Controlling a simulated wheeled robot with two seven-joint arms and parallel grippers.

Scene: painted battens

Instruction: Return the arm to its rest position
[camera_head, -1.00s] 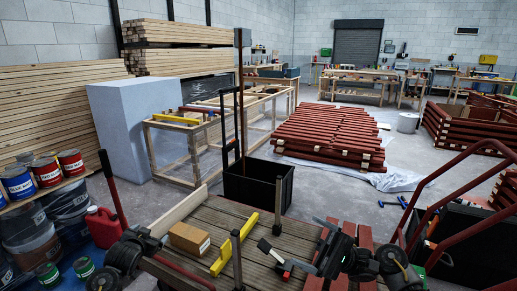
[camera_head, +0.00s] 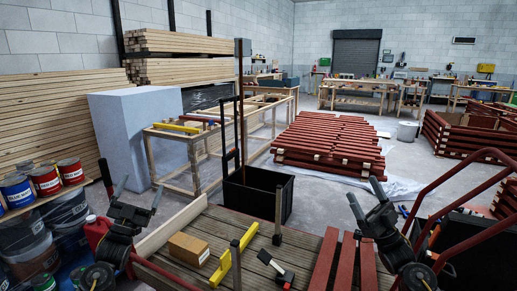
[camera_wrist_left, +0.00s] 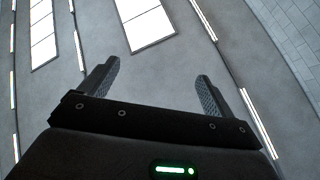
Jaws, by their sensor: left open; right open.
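My left gripper (camera_head: 138,190) is raised at the left of the head view, beside the paint cans, its fingers apart and empty. In the left wrist view its two fingers (camera_wrist_left: 158,85) are spread wide with nothing between them, against the ceiling and its lights. My right gripper (camera_head: 364,194) is raised at the right, fingers apart and empty, above the red battens (camera_head: 342,262) and beside the red handrail. Both grippers point upward, clear of the wooden deck (camera_head: 205,225).
On the deck are a cardboard box (camera_head: 189,248), a yellow level (camera_head: 233,258) and a dark-handled tool (camera_head: 272,268). A black crate (camera_head: 262,195) stands just beyond. Red tubular rails (camera_head: 455,190) rise at the right. Paint cans (camera_head: 45,180) stand at the left.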

